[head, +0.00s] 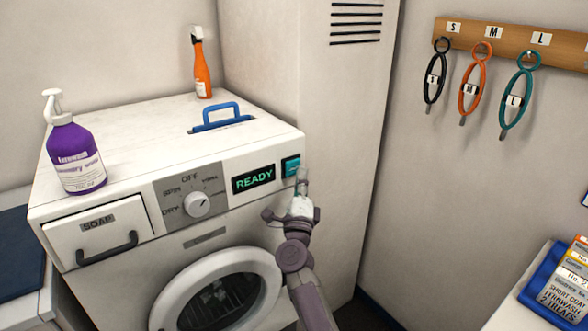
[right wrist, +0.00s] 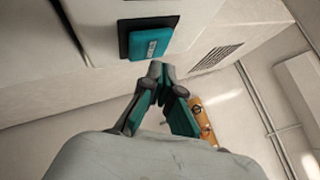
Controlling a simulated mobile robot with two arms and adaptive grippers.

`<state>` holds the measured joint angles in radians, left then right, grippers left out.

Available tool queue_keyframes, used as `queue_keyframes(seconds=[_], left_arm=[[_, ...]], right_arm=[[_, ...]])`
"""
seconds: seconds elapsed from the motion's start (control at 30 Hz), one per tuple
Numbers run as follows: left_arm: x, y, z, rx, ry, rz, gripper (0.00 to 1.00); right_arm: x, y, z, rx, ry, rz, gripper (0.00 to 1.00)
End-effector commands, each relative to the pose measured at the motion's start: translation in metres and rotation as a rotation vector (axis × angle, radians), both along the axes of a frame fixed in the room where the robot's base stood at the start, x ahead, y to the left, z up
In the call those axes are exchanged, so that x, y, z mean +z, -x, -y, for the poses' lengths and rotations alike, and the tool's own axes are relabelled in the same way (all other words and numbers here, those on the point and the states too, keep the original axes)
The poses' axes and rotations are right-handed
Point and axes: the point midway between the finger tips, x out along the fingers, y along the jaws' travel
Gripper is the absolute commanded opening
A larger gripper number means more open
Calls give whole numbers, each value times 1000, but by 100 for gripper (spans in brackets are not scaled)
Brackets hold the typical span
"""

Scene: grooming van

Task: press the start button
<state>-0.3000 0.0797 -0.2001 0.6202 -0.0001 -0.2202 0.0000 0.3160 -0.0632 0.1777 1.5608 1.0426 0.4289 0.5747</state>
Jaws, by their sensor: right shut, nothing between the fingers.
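The start button is a teal rectangle (head: 290,166) in a dark frame at the right end of the washing machine's front panel. It also shows at the top of the right wrist view (right wrist: 150,42). The display (head: 254,179) left of the button reads READY. My left gripper is not in view.
The panel also holds a white dial (head: 198,204), a soap drawer (head: 98,231) and a round door (head: 217,296) below.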

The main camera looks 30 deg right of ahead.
Motion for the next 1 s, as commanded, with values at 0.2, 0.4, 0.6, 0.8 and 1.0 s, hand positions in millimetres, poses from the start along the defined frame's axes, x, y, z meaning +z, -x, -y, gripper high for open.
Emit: queue_keyframes(seconds=[0.2, 0.4, 0.6, 0.8, 1.0], left_arm=[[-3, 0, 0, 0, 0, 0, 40], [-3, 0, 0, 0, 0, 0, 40], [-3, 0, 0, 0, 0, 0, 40], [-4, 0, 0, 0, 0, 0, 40], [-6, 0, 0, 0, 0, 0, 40]], right_arm=[[-1, -7, -1, 0, 0, 0, 0], [0, -8, -1, 0, 0, 0, 0], [0, -8, -1, 0, 0, 0, 0], [0, -10, -1, 0, -1, 1, 0], [0, -13, -1, 0, 0, 0, 0]])
